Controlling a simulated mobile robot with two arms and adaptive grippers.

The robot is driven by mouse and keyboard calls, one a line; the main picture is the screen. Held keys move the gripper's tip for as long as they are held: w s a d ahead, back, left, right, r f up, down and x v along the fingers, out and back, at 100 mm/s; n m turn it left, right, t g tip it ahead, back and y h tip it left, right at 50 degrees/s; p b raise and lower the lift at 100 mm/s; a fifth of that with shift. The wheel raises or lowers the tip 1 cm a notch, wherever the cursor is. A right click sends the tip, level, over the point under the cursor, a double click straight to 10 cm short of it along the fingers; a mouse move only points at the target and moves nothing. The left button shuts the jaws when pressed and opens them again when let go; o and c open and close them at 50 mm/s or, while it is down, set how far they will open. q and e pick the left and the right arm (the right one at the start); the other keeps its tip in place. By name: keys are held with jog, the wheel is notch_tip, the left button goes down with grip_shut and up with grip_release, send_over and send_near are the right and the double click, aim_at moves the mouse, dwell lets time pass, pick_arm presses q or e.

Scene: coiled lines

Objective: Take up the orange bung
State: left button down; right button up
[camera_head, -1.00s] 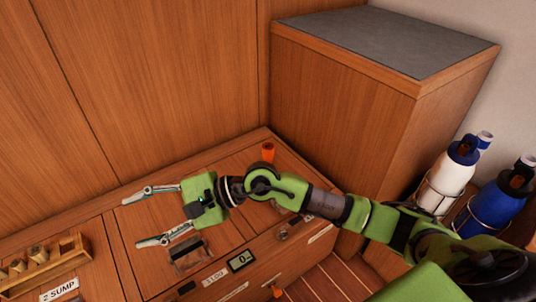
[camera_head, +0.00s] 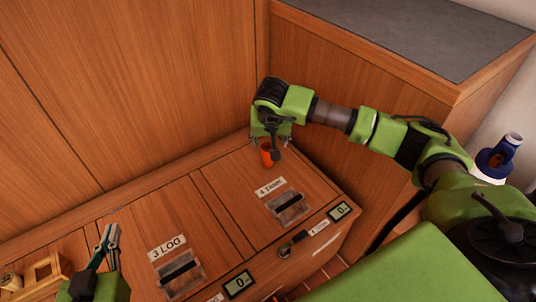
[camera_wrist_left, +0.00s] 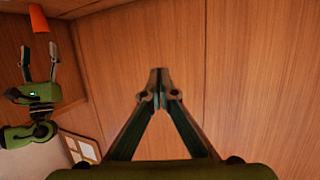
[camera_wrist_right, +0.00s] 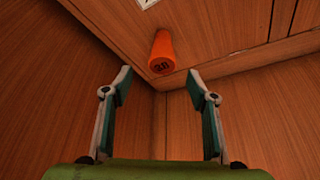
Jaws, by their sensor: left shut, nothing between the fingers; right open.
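The orange bung (camera_head: 267,155) stands on the wooden locker top near its back edge, behind the 4 TANK label (camera_head: 270,186). My right gripper (camera_head: 271,141) is close over it, partly covering it in the head view. In the right wrist view the bung (camera_wrist_right: 161,52), with a dark mark on its end, shows beyond the open, empty fingers (camera_wrist_right: 160,85), in line with the gap between them. My left gripper (camera_head: 110,235) is shut and empty at the lower left, well away from the bung. The left wrist view shows its closed fingertips (camera_wrist_left: 159,78) and the bung (camera_wrist_left: 38,18) at top left.
Wood panelling (camera_head: 130,90) rises behind the locker, and a tall cabinet with a grey top (camera_head: 420,30) stands to the right. Recessed latches (camera_head: 181,272) sit in the locker lids. A small wooden rack (camera_head: 45,272) is at far left. A blue bottle (camera_head: 497,158) is at right.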

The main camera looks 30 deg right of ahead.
aim_at(268, 149)
jog(key=b+x, duration=0.1)
jog(key=x, duration=0.3)
jog(key=shift+w+f, duration=0.2)
jog(key=shift+f, duration=0.2)
jog(key=b+x, duration=0.1)
jog(key=x, duration=0.1)
jog(key=b+x, duration=0.1)
jog(key=x, duration=0.1)
jog(key=shift+w+a+f, duration=0.15)
jog(key=shift+f, duration=0.25)
pick_arm(q)
notch_tip(268, 149, up, 17)
jog(key=s+d+t+h, duration=0.1)
jog(key=d+t+h, duration=0.1)
jog(key=t, duration=0.7)
jog(key=shift+s+f+h, duration=0.15)
jog(key=shift+h, duration=0.45)
pick_arm(e)
jog(key=c, duration=1.2)
